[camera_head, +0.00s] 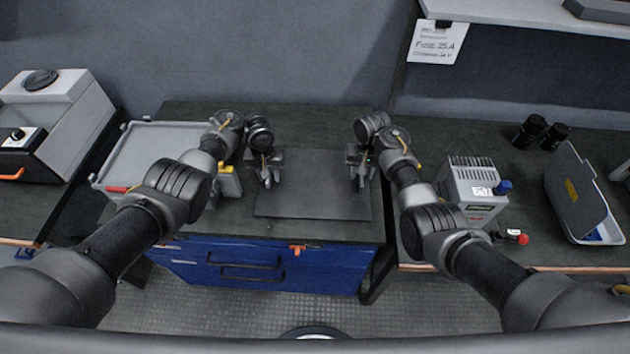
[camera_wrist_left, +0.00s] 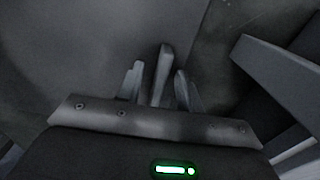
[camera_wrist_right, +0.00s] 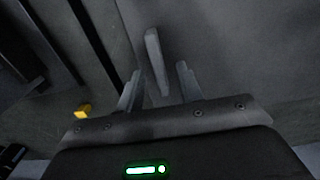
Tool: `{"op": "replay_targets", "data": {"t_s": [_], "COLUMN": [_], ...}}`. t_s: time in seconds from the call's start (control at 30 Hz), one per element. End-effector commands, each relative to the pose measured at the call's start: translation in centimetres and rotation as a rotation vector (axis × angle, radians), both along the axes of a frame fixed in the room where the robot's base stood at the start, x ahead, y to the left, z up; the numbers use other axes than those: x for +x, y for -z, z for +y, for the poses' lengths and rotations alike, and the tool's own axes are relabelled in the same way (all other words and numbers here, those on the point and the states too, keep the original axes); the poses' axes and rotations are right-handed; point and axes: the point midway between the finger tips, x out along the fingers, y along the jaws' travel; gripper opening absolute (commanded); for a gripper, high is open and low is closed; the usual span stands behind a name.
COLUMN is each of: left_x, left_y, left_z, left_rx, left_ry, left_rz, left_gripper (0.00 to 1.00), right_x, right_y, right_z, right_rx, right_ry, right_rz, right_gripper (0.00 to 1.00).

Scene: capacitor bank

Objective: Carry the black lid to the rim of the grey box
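The black lid (camera_head: 313,195) lies flat as a dark rectangular plate on the middle of the dark bench. A shallow open grey box (camera_head: 168,125) stands to its left, partly hidden by my left arm. My left gripper (camera_head: 268,178) is over the lid's left end, my right gripper (camera_head: 361,172) over its right end. In the left wrist view a thin upright grey bar (camera_wrist_left: 163,72) stands between the fingers, with a gap on one side. In the right wrist view a similar bar (camera_wrist_right: 155,60) stands between the fingers, with gaps on both sides.
A grey machine (camera_head: 475,185) stands right of my right arm, with a red knob (camera_head: 522,239) in front. Further right are black cylinders (camera_head: 543,131) and a case with a leaning dark panel (camera_head: 578,195). A white machine (camera_head: 60,110) stands far left. Blue drawers (camera_head: 270,268) are below the bench.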

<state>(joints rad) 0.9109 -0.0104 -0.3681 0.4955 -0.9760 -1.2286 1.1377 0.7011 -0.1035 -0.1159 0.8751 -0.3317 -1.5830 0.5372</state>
Motion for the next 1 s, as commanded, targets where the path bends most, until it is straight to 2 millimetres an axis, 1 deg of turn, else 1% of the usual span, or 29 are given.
{"op": "replay_targets", "data": {"t_s": [0.1, 0.13, 0.3, 0.4, 0.77, 1.0], "left_x": [-0.01, -0.01, -0.01, -0.01, 0.00, 0.05], "left_y": [0.00, -0.01, -0.02, -0.02, -0.03, -0.63], "left_z": [-0.02, -0.02, -0.02, -0.03, -0.04, -0.05], "left_rx": [0.000, 0.000, 0.000, -0.001, -0.001, -0.001], "left_ry": [0.000, 0.000, 0.000, 0.000, 0.000, 0.000], "left_rz": [0.000, 0.000, 0.000, 0.000, 0.000, -0.001], "left_gripper": [0.36, 0.34, 0.12, 0.00, 0.00, 0.00], "right_x": [0.01, 0.01, 0.00, 0.00, 0.00, 0.04], "right_y": [-0.02, -0.02, -0.03, -0.03, -0.04, -0.63], "right_z": [-0.01, 0.00, 0.00, 0.01, 0.01, 0.03], "right_rx": [0.000, 0.000, 0.000, 0.000, 0.000, 0.001], "right_ry": [0.000, 0.000, 0.000, 0.000, 0.000, -0.001], "right_rz": [0.000, 0.000, 0.000, 0.000, 0.000, -0.001], "right_gripper": [0.36, 0.34, 0.12, 0.00, 0.00, 0.00]}}
